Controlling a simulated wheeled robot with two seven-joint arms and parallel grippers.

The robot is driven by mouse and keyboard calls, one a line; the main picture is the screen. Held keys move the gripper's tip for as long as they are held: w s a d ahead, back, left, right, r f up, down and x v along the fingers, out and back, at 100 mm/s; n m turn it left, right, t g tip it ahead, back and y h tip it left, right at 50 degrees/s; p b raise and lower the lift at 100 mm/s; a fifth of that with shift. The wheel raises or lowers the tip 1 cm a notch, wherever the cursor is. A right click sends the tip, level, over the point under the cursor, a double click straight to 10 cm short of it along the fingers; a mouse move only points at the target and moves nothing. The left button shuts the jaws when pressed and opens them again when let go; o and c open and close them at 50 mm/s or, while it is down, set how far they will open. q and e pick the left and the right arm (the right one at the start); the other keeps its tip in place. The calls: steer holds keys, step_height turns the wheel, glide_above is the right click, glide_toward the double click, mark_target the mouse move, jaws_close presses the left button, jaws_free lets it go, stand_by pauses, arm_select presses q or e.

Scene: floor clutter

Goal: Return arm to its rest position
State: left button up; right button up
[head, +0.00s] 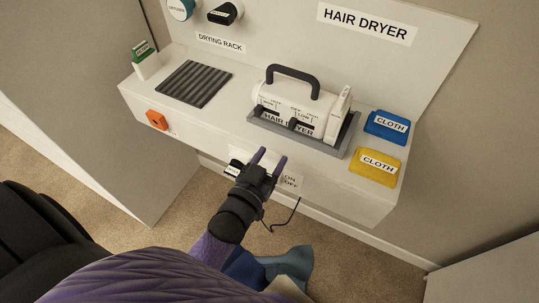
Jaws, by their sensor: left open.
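My left gripper (268,161) is open in the head view, its two purple fingers pointing up at the front face of the white shelf unit. Nothing shows between the fingers. My left arm (238,212) comes in from the lower left, dark at the wrist and purple further back. The gripper is in front of and below a white hair dryer (293,101) with a dark handle. The dryer lies in a grey tray (339,146) on the shelf. An ON/OFF label (291,181) is just right of the gripper. My right gripper is not in view.
An orange fitting (157,120) is on the front face. A black cord (287,219) hangs below. Carpet (345,255) lies beneath.

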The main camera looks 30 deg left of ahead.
arm_select(q)
steer(key=shift+s, duration=0.25)
steer(key=s+f+g+b, duration=0.1)
steer(key=s+f+g, duration=0.3)
steer(key=f, duration=0.5)
steer(key=s+f+m+g+b, duration=0.1)
steer(key=s+f+g, duration=0.2)
steer(key=s+f, duration=0.4)
steer(key=s+f+g+b, duration=0.1)
steer(key=s+f+g, duration=0.2)
steer(key=f, duration=0.7)
steer(key=s+a+f+g, duration=0.1)
steer(key=s+f+g, duration=0.2)
steer(key=s, duration=0.6)
steer(key=s+a+f+m+g, duration=0.1)
steer(key=s+f+g, duration=0.3)
steer(key=s, duration=0.6)
steer(key=shift+a+f+y+b, duration=0.15)
steer(key=shift+f+y+b, duration=0.25)
steer(key=shift+f+b, duration=0.1)
steer(key=shift+w, duration=0.1)
